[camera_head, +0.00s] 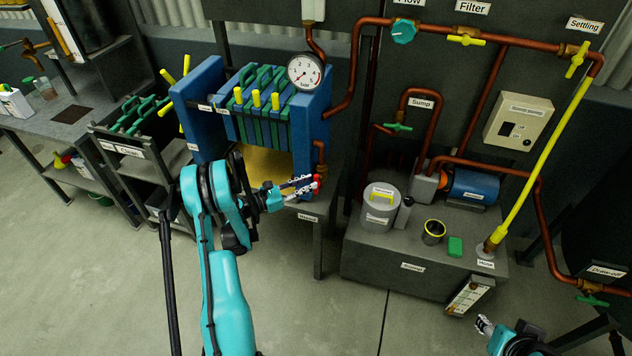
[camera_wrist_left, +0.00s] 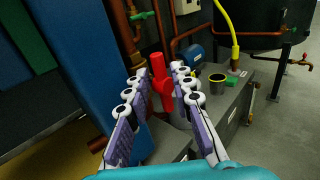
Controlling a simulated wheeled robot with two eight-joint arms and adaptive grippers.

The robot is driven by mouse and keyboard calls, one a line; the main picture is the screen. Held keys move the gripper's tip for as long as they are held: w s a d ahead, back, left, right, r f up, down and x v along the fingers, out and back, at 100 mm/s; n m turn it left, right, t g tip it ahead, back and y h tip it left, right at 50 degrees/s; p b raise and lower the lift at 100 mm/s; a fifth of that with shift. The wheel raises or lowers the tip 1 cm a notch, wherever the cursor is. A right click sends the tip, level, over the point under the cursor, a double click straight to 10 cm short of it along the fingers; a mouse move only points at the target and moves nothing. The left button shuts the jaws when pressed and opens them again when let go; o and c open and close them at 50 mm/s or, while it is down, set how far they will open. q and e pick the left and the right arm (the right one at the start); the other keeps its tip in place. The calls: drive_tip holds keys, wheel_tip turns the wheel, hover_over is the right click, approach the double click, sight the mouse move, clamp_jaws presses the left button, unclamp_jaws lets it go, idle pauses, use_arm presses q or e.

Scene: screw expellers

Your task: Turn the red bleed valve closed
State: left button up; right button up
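The red bleed valve (camera_head: 318,181) sits on a copper pipe at the front right of the blue filter press. It also shows in the left wrist view (camera_wrist_left: 160,85), its red handle roughly upright between my fingertips. My left gripper (camera_head: 301,186) reaches in from the left beside the valve. In the left wrist view its fingers (camera_wrist_left: 160,82) are apart, one on each side of the handle; I cannot tell whether either touches it. My right gripper (camera_head: 484,325) shows small at the lower right, far from the valve, its finger gap unclear.
The blue filter press (camera_head: 311,120) stands close behind the valve, with a pressure gauge (camera_head: 306,71) above. A grey sump bench (camera_head: 375,250) to the right carries a lidded pot (camera_head: 380,207), a yellow-rimmed cup (camera_head: 433,232) and a blue motor (camera_head: 472,187). The front floor is clear.

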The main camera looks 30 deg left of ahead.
sight(316, 180)
use_arm(q)
drive_tip(key=shift+b+x, duration=0.35)
drive_tip(key=shift+x, duration=1.5)
drive_tip(key=shift+c, duration=0.4)
clamp_jaws()
